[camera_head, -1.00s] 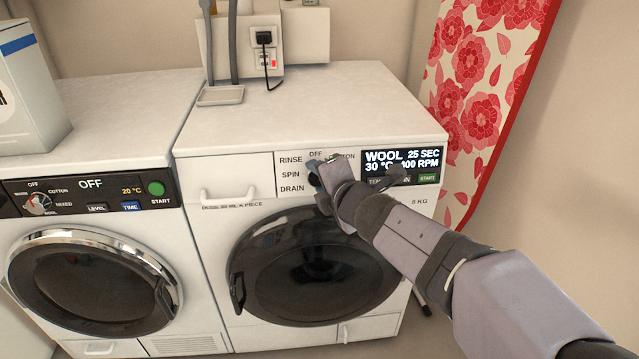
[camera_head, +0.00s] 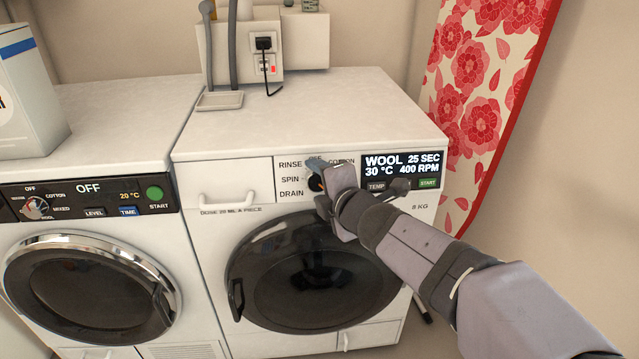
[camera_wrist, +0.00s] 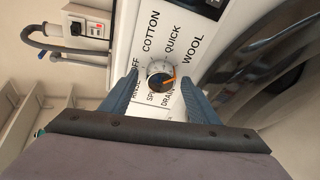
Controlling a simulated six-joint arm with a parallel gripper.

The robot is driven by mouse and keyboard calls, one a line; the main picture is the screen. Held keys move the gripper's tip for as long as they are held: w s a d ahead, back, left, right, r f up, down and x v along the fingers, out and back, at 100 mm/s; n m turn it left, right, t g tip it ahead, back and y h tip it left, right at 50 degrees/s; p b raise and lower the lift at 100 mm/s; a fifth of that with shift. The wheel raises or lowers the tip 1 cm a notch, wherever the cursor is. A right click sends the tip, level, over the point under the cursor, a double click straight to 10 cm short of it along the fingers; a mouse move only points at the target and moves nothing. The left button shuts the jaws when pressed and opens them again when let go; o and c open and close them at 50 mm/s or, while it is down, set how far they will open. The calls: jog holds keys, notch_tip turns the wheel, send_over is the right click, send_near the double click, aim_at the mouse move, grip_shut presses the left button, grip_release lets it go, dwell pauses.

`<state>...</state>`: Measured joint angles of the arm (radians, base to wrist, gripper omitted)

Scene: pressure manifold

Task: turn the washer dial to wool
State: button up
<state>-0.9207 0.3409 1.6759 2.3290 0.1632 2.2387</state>
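The right washer's dial (camera_head: 315,184) is mostly hidden by my gripper (camera_head: 322,181) in the head view. My gripper (camera_wrist: 159,74) is open, with a finger on each side of the dial and visible gaps between. The washer's display (camera_head: 402,164) reads WOOL, 25 SEC, 30 °C, 400 RPM.
A second washer (camera_head: 90,205) stands at the left; its display reads OFF. A START button (camera_head: 428,183) and TEMP button (camera_head: 377,187) sit right of the dial, close to my wrist. The black round door (camera_head: 310,270) is below. The washer top (camera_head: 310,110) is mostly clear.

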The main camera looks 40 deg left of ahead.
jog(key=v, duration=0.7)
jog(key=shift+d+p, duration=0.15)
jog(key=shift+p, duration=0.2)
dwell(0.5)
